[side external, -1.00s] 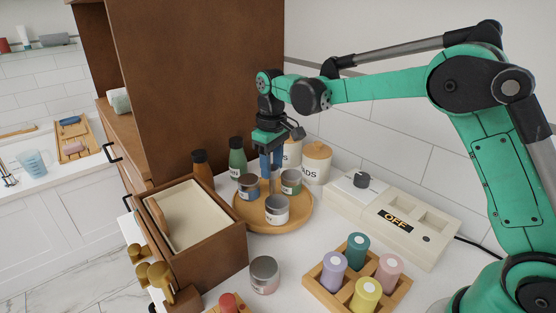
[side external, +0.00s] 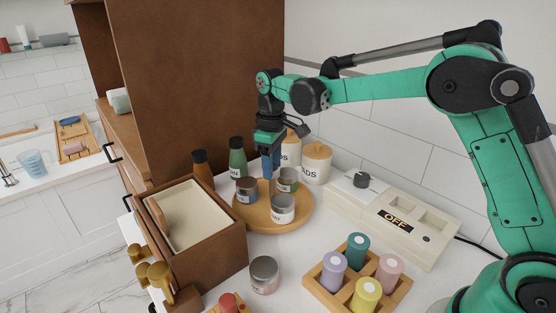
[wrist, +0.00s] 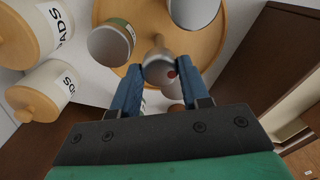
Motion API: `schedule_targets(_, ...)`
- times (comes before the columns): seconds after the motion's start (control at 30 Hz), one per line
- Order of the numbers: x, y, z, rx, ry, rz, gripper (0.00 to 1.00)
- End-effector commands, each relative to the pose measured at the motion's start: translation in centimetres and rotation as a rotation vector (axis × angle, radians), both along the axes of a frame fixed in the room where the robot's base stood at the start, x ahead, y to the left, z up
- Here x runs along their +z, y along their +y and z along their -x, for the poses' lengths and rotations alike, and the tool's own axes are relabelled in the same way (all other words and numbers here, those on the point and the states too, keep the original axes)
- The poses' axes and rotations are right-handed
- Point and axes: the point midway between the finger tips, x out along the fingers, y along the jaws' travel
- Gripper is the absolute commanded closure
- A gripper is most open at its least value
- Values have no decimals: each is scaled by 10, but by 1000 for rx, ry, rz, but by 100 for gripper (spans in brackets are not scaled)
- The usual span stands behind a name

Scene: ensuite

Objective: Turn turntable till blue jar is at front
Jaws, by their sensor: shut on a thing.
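The round wooden turntable (side external: 262,222) stands on the counter with three lidded jars on it. The blue jar (side external: 246,191) is at its left in the side view. A green-labelled jar (side external: 287,181) is at the back right, and a pale-labelled jar (side external: 282,211) is at the front right. My gripper (side external: 271,177) points down over the middle, between the jars. In the wrist view, its blue fingers close around a grey rounded knob (wrist: 160,66) above the turntable. The fingers partly hide what lies below the knob.
An open drawer box (side external: 235,243) is close on the left. Dark-capped bottles (side external: 237,160) and wooden-lidded canisters (side external: 317,166) stand behind. A loose jar (side external: 264,275) and a wooden rack of coloured pots (side external: 323,290) are in front. A white OFF panel (side external: 395,222) is at right.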

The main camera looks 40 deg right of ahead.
Motion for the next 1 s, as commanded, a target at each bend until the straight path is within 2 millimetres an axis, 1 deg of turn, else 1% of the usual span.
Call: schedule_targets(1.0, 0, 0, 0, 509, 1, 2, 100)
